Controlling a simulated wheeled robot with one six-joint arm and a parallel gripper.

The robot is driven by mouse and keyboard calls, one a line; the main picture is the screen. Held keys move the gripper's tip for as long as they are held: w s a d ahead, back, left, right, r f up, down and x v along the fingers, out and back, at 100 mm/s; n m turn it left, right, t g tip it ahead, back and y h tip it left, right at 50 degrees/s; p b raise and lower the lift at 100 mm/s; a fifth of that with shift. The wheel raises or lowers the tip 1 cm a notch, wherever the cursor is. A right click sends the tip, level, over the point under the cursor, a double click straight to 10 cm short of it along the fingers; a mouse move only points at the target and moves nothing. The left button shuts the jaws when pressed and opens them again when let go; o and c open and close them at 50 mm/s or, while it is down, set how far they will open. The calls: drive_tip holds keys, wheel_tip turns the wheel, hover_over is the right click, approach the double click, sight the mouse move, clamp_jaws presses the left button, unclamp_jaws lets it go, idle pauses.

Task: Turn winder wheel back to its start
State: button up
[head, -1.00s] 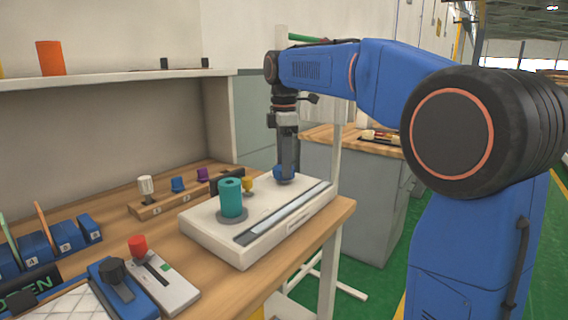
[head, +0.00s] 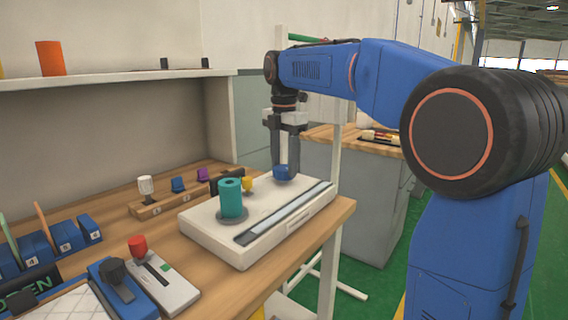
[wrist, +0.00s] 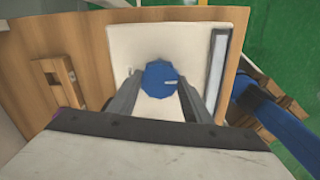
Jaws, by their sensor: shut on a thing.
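The winder is a white box (head: 200,222) on the wooden bench. It carries a teal spool (head: 231,198), a small yellow piece (head: 247,184) and a blue winder wheel (head: 283,174) at its far end. My gripper (head: 284,172) points straight down over the blue wheel, with its fingers at the wheel's sides. My gripper is shut on the wheel, which still sits on the white box.
A dark strip with a pale slot (head: 285,215) runs along the box's right side. A wooden rack (head: 155,207) with coloured pegs stands behind left. A red-knobbed unit (head: 162,280) and blue bins (head: 38,248) are at the front left. The bench edge is close on the right.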

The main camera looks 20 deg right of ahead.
sight(284, 167)
idle(0.3)
drive_tip(key=o, duration=1.1)
drive_tip(key=shift+c, duration=0.2)
wheel_tip(284, 167, up, 17)
drive_tip(key=shift+r, duration=0.2)
drive_tip(key=s+d+f+m+t, duration=0.2)
drive_tip(key=s+d+f+m, duration=0.1)
drive_tip(key=s+f+m, duration=0.8)
drive_tip(key=s+d+f+m+t, duration=0.2)
drive_tip(key=s+d+f+m, duration=0.2)
drive_tip(key=s+f+m, duration=0.8)
drive_tip(key=s+f, duration=1)
drive_tip(key=f, duration=0.5)
drive_tip(key=shift+s+f+t, duration=0.2)
drive_tip(key=shift+s+t, duration=0.05)
drive_tip(key=shift+t, duration=0.15)
